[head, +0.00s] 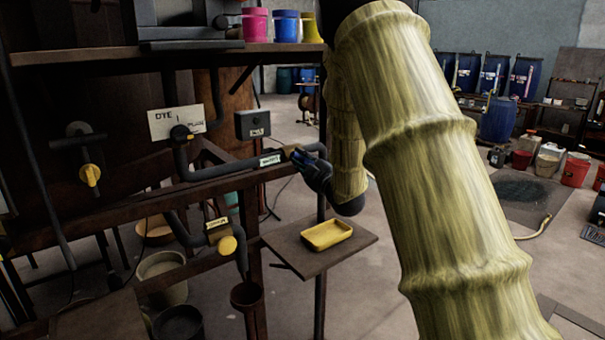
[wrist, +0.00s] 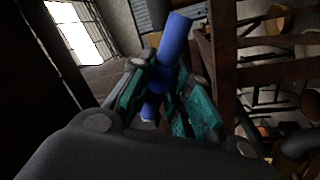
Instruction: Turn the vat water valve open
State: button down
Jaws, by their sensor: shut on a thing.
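A dark pipe (head: 225,171) runs along the wooden frame, with a small pale label (head: 271,160) whose text I cannot read surely. The valve's blue handle (head: 299,155) is at the pipe's right end, beside this label. My gripper (head: 304,164) is at the handle in the head view. In the wrist view the blue handle (wrist: 173,42) stands slanted between the two teal-padded fingers of my gripper (wrist: 160,95), which are shut on it. The valve body is mostly hidden behind my gripper.
A lower pipe has a yellow knob (head: 227,245); another yellow knob (head: 90,175) is at left. A small shelf with a yellow tray (head: 327,234) is below my gripper. Pink (head: 255,25), blue and yellow buckets stand on the shelf above. Open floor is behind.

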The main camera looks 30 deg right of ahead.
jog(key=n+b, duration=0.1)
jog(key=n+y+b, duration=0.1)
jog(key=n+b, duration=0.2)
jog(key=b, duration=0.1)
jog(key=shift+f+n, duration=0.3)
jog(key=shift+n, duration=0.1)
jog(key=n+y+b, duration=0.1)
jog(key=n+b, duration=0.1)
jog(key=b, duration=0.1)
jog(key=shift+r+n+t+b, duration=0.15)
jog(key=shift+n+t+b, duration=0.15)
jog(key=shift+n, duration=0.1)
jog(key=shift+r, duration=0.1)
jog(key=c, duration=1.4)
grip_release()
jog(key=shift+s+f, duration=0.1)
jog(key=shift+f, duration=0.1)
jog(key=v, duration=1.1)
jog(key=shift+s+d, duration=0.15)
jog(key=shift+s, duration=0.3)
